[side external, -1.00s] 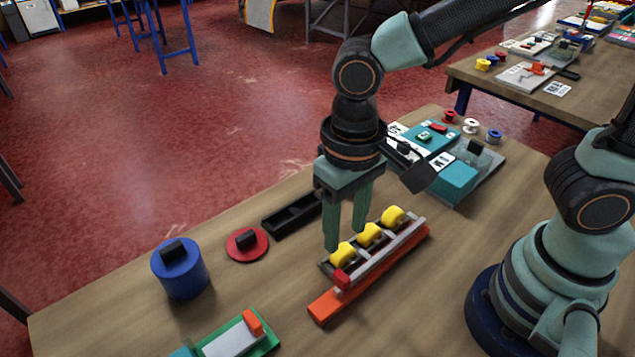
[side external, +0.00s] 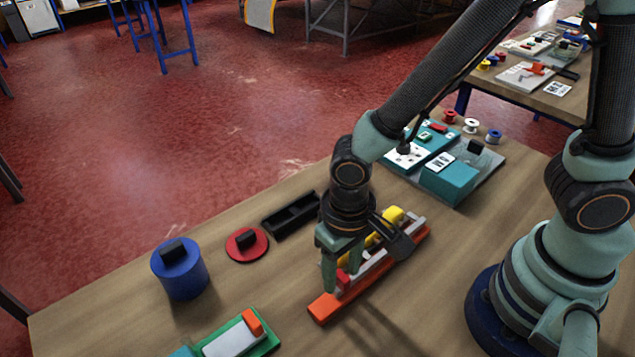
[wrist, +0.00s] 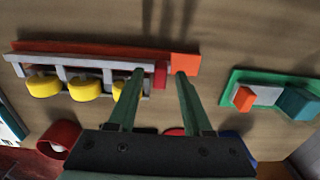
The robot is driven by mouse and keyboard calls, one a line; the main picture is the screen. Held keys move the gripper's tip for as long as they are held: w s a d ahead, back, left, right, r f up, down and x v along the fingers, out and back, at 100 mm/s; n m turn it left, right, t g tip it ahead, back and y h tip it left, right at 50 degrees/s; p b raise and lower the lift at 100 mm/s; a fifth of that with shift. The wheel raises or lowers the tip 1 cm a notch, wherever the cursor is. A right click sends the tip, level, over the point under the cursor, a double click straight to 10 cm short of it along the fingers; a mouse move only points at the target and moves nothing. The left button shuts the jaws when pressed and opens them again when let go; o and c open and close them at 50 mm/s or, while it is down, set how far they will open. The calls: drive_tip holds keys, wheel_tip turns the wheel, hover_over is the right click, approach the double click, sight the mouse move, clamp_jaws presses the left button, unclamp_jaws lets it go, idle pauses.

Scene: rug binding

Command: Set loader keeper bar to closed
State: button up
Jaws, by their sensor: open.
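The loader has an orange base (side external: 325,307) and a long grey bar (side external: 378,266) running along it, with a red block (side external: 342,279) at the near end. Yellow rollers (side external: 393,215) sit in a row beside the bar; my gripper partly hides them in the side view. In the wrist view several yellow rollers (wrist: 84,89) show below the grey bar (wrist: 85,60). My gripper (side external: 341,281) points down at the loader's near end, open. In the wrist view the red block (wrist: 160,75) appears between the open fingertips (wrist: 159,72); contact cannot be told.
A blue canister (side external: 182,278), a red disc (side external: 259,246) with a black knob and a black tray (side external: 290,216) lie left of the loader. A green fixture (side external: 268,343) is in front. Teal boxes (side external: 448,182) stand behind. Bare table lies right of the loader.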

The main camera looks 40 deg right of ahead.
clamp_jaws()
idle(1.4)
